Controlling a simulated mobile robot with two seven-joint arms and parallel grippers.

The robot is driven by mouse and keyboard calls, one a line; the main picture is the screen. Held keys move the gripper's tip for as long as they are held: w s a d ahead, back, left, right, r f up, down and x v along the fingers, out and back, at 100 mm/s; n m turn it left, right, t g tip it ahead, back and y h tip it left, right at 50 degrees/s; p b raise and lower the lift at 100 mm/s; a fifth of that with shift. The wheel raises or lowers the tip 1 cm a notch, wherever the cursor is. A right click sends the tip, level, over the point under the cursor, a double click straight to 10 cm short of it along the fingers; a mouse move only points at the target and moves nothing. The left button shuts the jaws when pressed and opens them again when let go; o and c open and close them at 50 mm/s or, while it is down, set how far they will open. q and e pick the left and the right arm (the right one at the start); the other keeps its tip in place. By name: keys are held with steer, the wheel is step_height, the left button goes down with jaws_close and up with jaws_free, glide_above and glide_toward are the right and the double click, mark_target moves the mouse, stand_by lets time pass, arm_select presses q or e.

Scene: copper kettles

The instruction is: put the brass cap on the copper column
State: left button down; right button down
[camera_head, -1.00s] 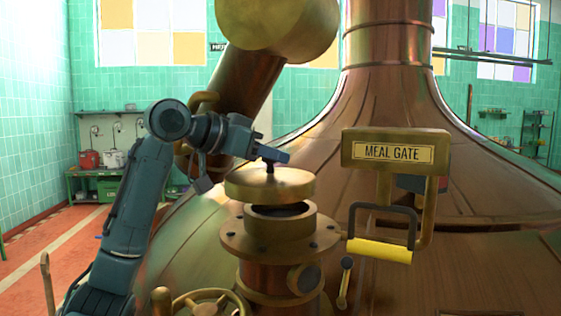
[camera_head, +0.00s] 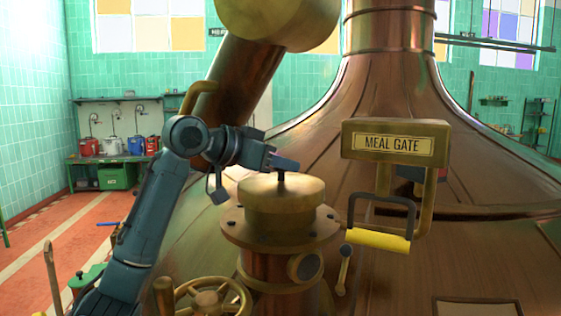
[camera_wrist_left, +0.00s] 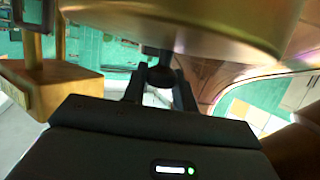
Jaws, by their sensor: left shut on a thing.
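The brass cap (camera_head: 281,194) is a round disc with a dark knob on top. In the head view it sits level over the collar of the copper column (camera_head: 268,268), with no visible gap and the opening hidden. A bolted brass flange (camera_head: 318,232) rings the column below the cap. My left gripper (camera_head: 284,164) is shut on the cap's knob from the left. In the left wrist view the two fingers (camera_wrist_left: 159,88) flank the dark knob, and the cap's brass side (camera_wrist_left: 190,25) fills the top. My right gripper is not in view.
A brass "MEAL GATE" sign (camera_head: 395,142) and a yellow-handled lever (camera_head: 378,240) stand right of the column. A brass handwheel (camera_head: 212,298) is at its lower left. A large copper kettle (camera_head: 400,95) fills the back. A slanted copper pipe (camera_head: 240,80) is behind my arm.

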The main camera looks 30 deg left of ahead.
arm_select(q)
steer(key=shift+f, duration=0.3)
steer(key=c, duration=1.1)
jaws_free()
steer(key=shift+f, duration=0.1)
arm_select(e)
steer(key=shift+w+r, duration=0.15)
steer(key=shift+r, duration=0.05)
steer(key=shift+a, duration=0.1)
arm_select(q)
steer(key=shift+r, duration=0.5)
steer(key=shift+s+a+r, duration=0.15)
steer(key=shift+s+r, duration=0.05)
steer(key=shift+s, duration=0.05)
steer(key=b+v, duration=0.2)
steer(key=v, duration=0.9)
steer(key=shift+s, duration=0.25)
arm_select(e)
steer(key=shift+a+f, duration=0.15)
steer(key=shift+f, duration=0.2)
